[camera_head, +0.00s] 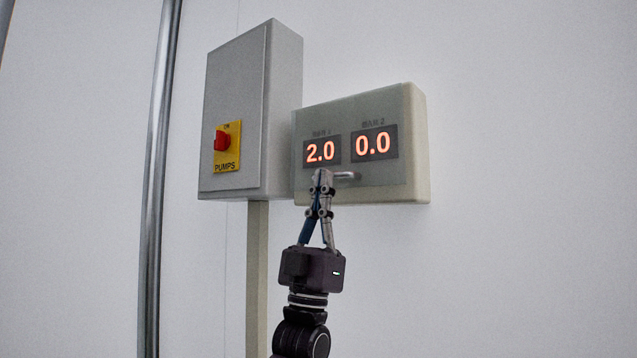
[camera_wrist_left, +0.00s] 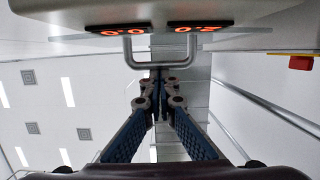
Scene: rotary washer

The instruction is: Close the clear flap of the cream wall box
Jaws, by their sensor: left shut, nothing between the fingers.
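The cream wall box (camera_head: 418,150) carries two lit displays reading 2.0 and 0.0. Its clear flap (camera_head: 350,120) hangs down over the displays, flat or nearly flat on the face; I cannot tell whether a small gap is left. The flap's grey handle (camera_head: 347,175) is low on it, and shows as a U-shaped bar in the wrist view (camera_wrist_left: 160,65). My left gripper (camera_head: 322,175) is shut and empty, its fingertips in front of the flap's lower part, close to the handle's left end. Contact is unclear. My right gripper is not in view.
A grey box (camera_head: 235,110) with a red knob (camera_head: 221,140) on a yellow PUMPS plate is on the wall to the left. A vertical metal pipe (camera_head: 157,180) stands farther left. The wall to the right is clear.

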